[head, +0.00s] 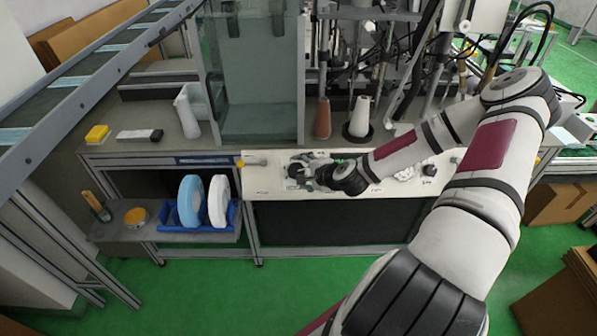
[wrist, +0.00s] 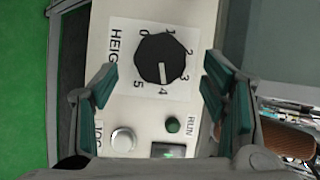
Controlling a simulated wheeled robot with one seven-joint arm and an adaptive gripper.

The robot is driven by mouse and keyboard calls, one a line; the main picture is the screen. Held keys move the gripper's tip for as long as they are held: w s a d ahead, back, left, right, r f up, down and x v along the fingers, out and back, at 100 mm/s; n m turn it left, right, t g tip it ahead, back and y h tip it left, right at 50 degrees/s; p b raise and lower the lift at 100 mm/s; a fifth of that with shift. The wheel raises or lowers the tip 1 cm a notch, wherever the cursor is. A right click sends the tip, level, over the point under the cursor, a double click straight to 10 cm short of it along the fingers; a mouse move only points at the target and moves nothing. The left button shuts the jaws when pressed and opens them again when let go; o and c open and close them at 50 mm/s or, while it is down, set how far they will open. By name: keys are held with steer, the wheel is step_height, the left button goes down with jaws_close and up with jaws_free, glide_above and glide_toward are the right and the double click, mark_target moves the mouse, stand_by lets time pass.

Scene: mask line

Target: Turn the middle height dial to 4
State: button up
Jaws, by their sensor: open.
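The height dial (wrist: 155,52) is a black faceted knob on a white label marked 0 to 5, with "HEIG" readable beside it. Its white pointer line points at the 4, toward the bottom of the wrist view. My gripper (wrist: 160,80) is open, with teal-padded fingers to the left and right of the dial's lower part and clear gaps between them and the knob. In the head view my gripper (head: 304,172) is over the left part of the white control panel (head: 350,210), hiding much of the dial there.
A brown cone (head: 323,118), white spool (head: 360,116) and clear tank (head: 262,90) stand behind the panel.

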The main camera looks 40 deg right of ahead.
steer(key=v, duration=0.7)
steer(key=shift+s+r, duration=0.25)
steer(key=shift+a, duration=0.1)
steer(key=s+a+r+n+g, duration=0.2)
steer(key=s+a+r+n, duration=0.3)
steer(key=r, duration=0.4)
steer(key=s+a+r+n+g+h, duration=0.1)
steer(key=s+a+r+n+g, duration=0.15)
steer(key=a+r+n, duration=0.55)
steer(key=s+a+r+n+g, duration=0.2)
steer(key=s+a+r+n, duration=0.25)
steer(key=r, duration=0.45)
steer(key=s+a+r+n+y, duration=0.1)
steer(key=s+a+r+n, duration=0.2)
steer(key=s+r, duration=0.3)
steer(key=shift+s+a+t, duration=0.35)
steer(key=shift+s+a, duration=0.1)
steer(key=shift+s, duration=0.8)
